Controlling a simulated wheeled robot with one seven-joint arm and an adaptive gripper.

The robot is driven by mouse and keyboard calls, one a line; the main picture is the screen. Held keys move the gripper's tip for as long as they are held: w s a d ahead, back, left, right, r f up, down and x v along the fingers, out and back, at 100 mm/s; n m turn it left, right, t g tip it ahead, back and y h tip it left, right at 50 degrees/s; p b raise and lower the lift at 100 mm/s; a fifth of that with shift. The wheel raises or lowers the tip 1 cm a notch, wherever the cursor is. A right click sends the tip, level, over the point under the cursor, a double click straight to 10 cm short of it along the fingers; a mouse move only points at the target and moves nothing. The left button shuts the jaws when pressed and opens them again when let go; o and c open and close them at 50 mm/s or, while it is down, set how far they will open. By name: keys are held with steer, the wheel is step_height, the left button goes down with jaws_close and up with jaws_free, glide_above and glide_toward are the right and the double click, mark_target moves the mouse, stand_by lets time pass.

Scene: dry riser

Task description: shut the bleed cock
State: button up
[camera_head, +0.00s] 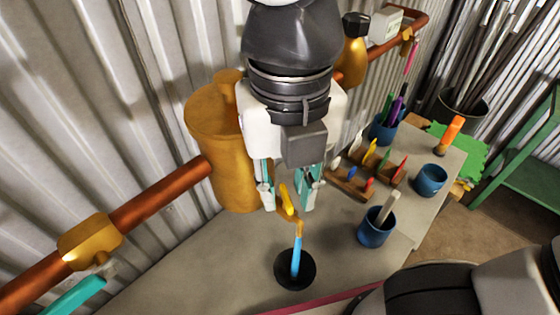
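The bleed cock (286,198) shows as a small yellow lever in front of the large brass body (215,125). A short brass spout (298,228) hangs below it. A bright blue stream or rod (296,258) runs from under the spout into a round black dish (283,271) on the bench. My gripper (288,206) points down and is open. One finger is left of the yellow lever and the other is right of it. I cannot tell whether either finger touches the lever. My gripper and wrist hide the cock's upper part and much of the brass body.
A copper pipe (160,195) runs along the corrugated wall, with a brass valve (90,243) and teal lever (72,297) at lower left. Right of my gripper stand a wooden rack (352,188) and blue cups (373,236). The bench left of the dish is clear.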

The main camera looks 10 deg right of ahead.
jaws_close()
steer(key=shift+m, duration=2.9)
jaws_free()
